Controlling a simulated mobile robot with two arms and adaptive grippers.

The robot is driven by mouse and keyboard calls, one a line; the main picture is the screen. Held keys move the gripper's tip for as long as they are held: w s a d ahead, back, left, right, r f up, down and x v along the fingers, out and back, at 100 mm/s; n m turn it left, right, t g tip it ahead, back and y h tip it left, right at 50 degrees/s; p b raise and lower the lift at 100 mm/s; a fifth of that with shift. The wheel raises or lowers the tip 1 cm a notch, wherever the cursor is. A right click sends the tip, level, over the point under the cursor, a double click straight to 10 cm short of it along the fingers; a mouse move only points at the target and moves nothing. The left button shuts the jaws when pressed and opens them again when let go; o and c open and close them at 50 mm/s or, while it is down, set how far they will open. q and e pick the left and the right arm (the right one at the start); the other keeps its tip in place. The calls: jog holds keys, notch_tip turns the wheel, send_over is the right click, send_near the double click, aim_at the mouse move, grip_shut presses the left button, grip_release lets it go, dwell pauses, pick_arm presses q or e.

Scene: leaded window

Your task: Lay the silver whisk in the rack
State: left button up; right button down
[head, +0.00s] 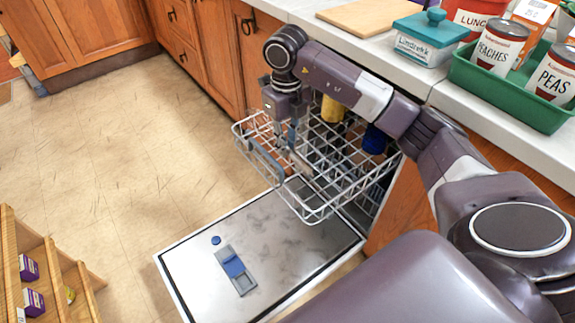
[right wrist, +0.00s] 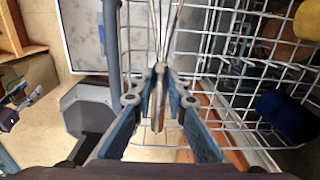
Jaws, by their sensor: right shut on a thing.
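The silver whisk (right wrist: 157,112) is held in my right gripper (right wrist: 160,82), whose blue-sided fingers are shut on its handle. The whisk's wires run toward the top of the right wrist view and leave the frame. The rack (head: 320,215) is a white wire basket, pulled out above the open dishwasher door. In the head view my right gripper (head: 291,140) points down over the rack's left part. The whisk is hard to make out there. I cannot tell whether it touches the rack's wires. My left gripper is not in view.
A yellow item (head: 332,109) and a dark blue one (head: 375,140) stand in the rack's back part. The dishwasher door (head: 290,255) lies open below. The counter (head: 400,66) at the right holds a teal-lidded box (head: 425,42) and a green tray (head: 500,90) of cans.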

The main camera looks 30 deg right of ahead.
aim_at(287, 172)
notch_tip(287, 172, down, 7)
jog(key=shift+r+b, duration=0.1)
jog(key=shift+b, duration=0.35)
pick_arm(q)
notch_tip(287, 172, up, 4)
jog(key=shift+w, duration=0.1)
pick_arm(e)
jog(key=shift+f, duration=0.25)
jog(key=shift+f, duration=0.15)
jog(key=c, duration=1.9)
grip_release()
jog(key=shift+c, duration=0.2)
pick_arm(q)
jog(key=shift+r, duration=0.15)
pick_arm(e)
jog(key=shift+o, duration=0.2)
jog(key=shift+r, duration=0.45)
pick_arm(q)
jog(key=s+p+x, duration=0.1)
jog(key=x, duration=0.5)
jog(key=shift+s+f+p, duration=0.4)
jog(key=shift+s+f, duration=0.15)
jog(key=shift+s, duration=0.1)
pick_arm(e)
notch_tip(287, 172, up, 12)
jog(key=shift+f, duration=0.25)
